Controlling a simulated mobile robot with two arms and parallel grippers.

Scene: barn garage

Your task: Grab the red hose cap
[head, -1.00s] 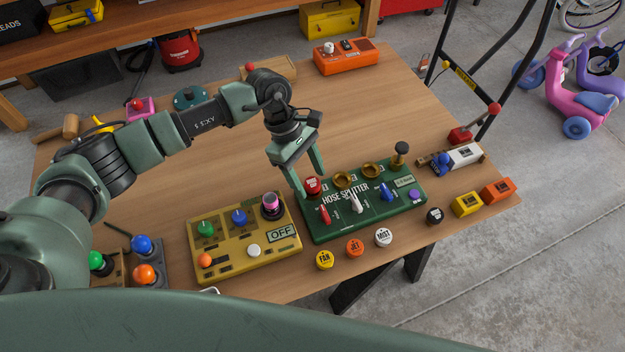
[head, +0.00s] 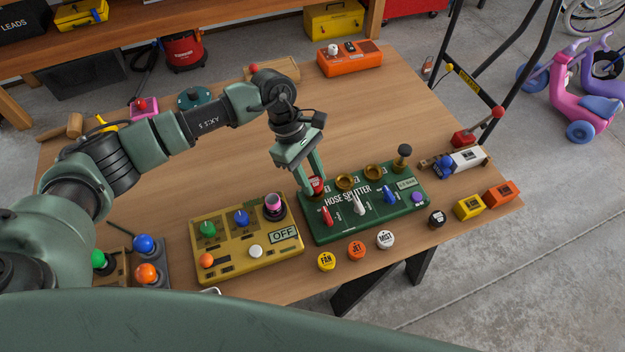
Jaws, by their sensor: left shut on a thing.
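The red hose cap (head: 317,184) sits at the back left of the green hose splitter board (head: 365,222), in line with two open brass rings. My left gripper (head: 308,186) reaches down to it from above, with its fingers closed around the cap and partly covering it. The cap is still at its place on the board; I cannot tell whether it is lifted at all. My right gripper does not show.
A yellow box (head: 245,262) with knobs and an OFF display stands left of the splitter. The table's middle behind is clear.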

